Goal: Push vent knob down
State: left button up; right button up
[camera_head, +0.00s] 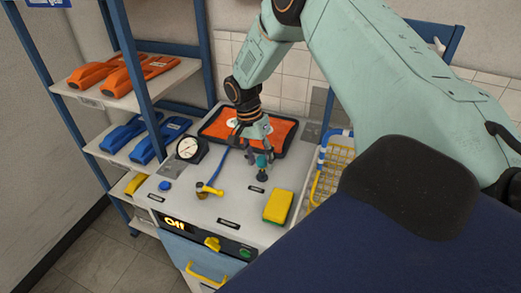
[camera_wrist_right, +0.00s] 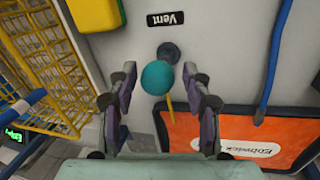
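The vent knob is a teal ball on a dark round base. In the head view the knob (camera_head: 261,160) stands upright on the grey bench top, beneath my right gripper (camera_head: 259,150). In the right wrist view the knob (camera_wrist_right: 157,77) shows between the two spread fingers of the gripper (camera_wrist_right: 160,88), with a gap on each side. The right gripper is open and holds nothing. A black "Vent" label (camera_wrist_right: 165,19) lies beside the knob's base. I cannot tell how far the fingertips are above the bench top. My left gripper is not in view.
A yellow-green block (camera_head: 278,206) sits right of the knob. A yellow-handled valve (camera_head: 207,190) and a round gauge (camera_head: 188,148) are to its left. An orange tray mat (camera_head: 283,133) lies behind. A yellow wire basket (camera_head: 330,165) hangs at the right edge.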

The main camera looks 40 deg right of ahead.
jog(key=shift+o, duration=0.2)
jog(key=shift+s+d+r, duration=0.1)
jog(key=shift+r, duration=0.25)
jog(key=v, duration=1.1)
jog(key=shift+r, duration=0.2)
